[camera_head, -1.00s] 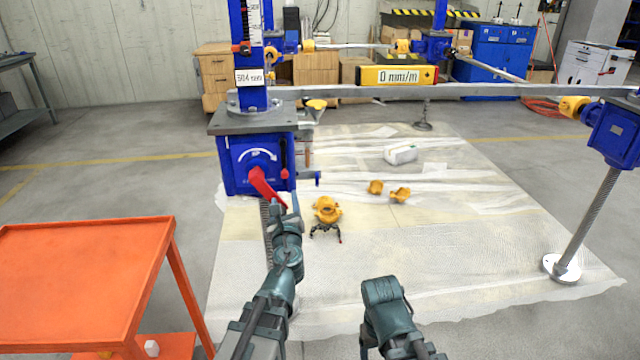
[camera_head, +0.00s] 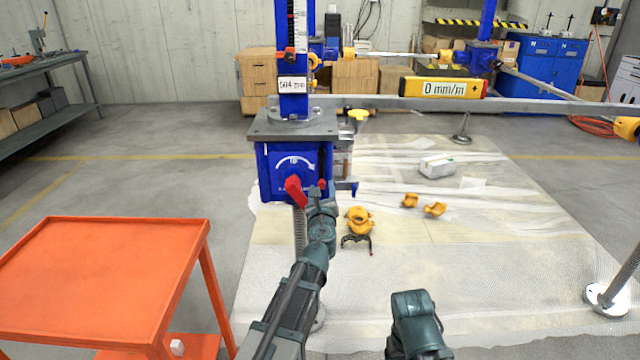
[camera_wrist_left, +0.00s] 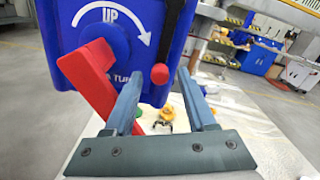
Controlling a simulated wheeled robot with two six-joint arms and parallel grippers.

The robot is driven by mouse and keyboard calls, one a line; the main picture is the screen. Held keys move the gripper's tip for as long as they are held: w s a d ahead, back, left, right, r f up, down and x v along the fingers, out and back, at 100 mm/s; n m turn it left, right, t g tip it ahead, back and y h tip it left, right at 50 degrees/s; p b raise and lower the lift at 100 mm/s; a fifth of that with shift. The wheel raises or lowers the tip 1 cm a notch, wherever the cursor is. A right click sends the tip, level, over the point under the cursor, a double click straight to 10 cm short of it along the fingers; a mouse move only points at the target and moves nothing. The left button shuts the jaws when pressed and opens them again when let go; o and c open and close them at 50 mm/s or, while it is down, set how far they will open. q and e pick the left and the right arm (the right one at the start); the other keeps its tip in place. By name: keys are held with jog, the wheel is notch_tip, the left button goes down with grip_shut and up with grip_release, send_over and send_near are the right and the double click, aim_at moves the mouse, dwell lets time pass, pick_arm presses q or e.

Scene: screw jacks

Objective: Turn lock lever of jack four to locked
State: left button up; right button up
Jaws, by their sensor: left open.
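The blue jack (camera_head: 270,172) at left of centre carries a "504 mm" label and a white curved "UP" arrow on its front. I cannot read a jack number. A thin dark lever with a red ball knob (camera_wrist_left: 160,73) hangs down at the right of this face in the left wrist view; it looks like the lock lever. Its knob shows small in the head view (camera_head: 322,184). My left gripper (camera_wrist_left: 158,90) is open, with its fingers to either side below the knob; contact is not clear. No right fingers show.
A thick red crank handle (camera_wrist_left: 88,80) sits close left of the left fingers. An orange cart (camera_head: 100,265) stands at left. Yellow clamps (camera_head: 359,220) lie on the sheeted floor (camera_head: 480,290). A level (camera_head: 442,88) reading 0 mm/m rests on a beam (camera_head: 540,106).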

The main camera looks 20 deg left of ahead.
pick_arm(q)
jog(key=x, duration=0.2)
jog(key=shift+w, duration=0.3)
grip_shut()
dwell(1.2)
